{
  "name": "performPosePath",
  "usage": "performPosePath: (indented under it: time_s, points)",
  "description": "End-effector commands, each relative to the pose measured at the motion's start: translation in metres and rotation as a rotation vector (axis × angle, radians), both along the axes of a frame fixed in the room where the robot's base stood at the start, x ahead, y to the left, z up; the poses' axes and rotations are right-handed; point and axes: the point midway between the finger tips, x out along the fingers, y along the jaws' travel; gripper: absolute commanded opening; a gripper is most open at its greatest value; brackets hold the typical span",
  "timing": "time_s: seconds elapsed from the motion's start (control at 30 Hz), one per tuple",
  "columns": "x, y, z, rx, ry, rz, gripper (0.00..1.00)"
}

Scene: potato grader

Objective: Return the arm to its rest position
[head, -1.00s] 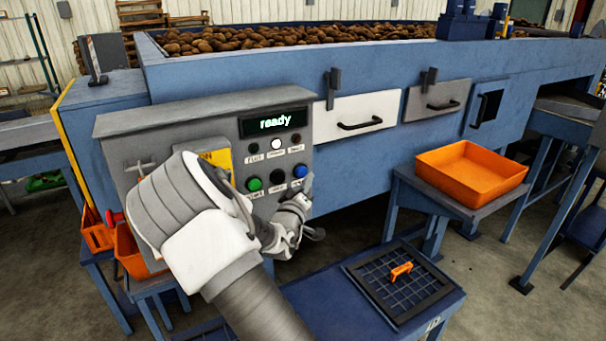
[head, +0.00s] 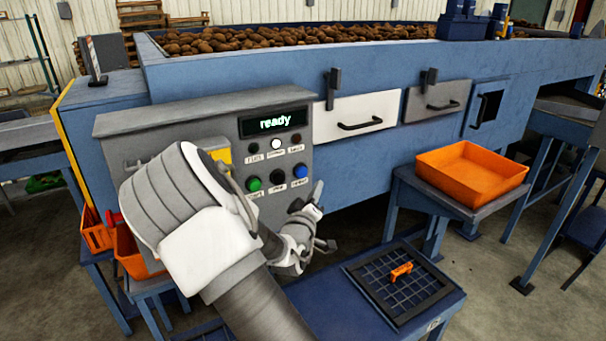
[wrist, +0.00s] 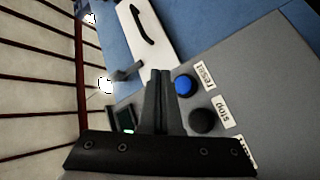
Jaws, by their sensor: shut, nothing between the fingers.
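My gripper (head: 318,192) is in front of the lower right part of the grey control panel (head: 170,120) in the head view. Its fingers are shut with nothing between them, as the wrist view (wrist: 158,75) shows. In the wrist view the fingers lie beside the blue button (wrist: 185,85) and the black stop button (wrist: 203,120); I cannot tell the gap. The panel's display (head: 272,122) reads "ready". The green button (head: 254,184) is visible left of my gripper. My forearm hides the panel's lower left part.
A white drawer (head: 353,118) and a grey drawer (head: 436,100) are right of the panel. An orange tray (head: 470,172) stands on a side table. A low blue table with a black grid (head: 375,295) and an orange handled piece (head: 401,271) is below. Orange bins (head: 130,250) stand lower left.

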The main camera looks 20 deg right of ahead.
Motion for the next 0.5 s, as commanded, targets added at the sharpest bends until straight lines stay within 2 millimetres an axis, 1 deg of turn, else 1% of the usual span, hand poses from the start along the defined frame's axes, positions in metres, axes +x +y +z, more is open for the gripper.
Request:
performPosePath:
  time_s: [0.33,0.43,0.5]
  points:
    - [-0.0004,-0.0009,-0.0004,0.020,0.004,-0.001,0.00]
    - [-0.0021,-0.0029,-0.0032,0.091,0.024,-0.002,0.00]
    - [-0.0041,-0.0026,-0.0064,0.173,0.048,-0.001,0.00]
